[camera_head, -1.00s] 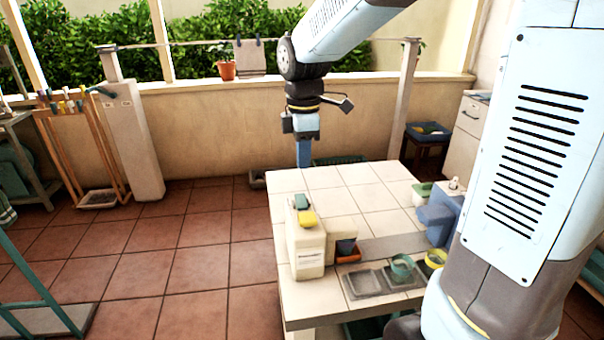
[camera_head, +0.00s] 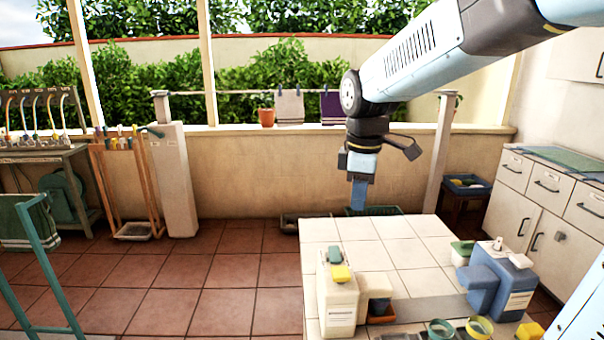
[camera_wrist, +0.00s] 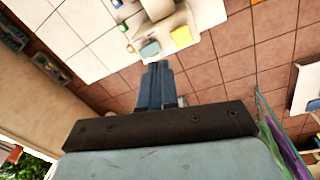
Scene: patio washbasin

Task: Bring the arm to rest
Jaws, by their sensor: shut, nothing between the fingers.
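My gripper (camera_head: 358,208) hangs pointing down from my arm, above the far left part of the white tiled table (camera_head: 400,255) in the head view. Its blue fingers are together with nothing between them. In the wrist view my gripper (camera_wrist: 157,68) also shows shut, with tabletop and floor tiles beyond the fingertips. A clear gap to the items on the table shows there.
On the table stand a cream dispenser (camera_head: 338,300) with yellow and green sponges, a blue container (camera_head: 500,280), and green and yellow round items at the front. A drawer cabinet (camera_head: 550,205) stands at the right.

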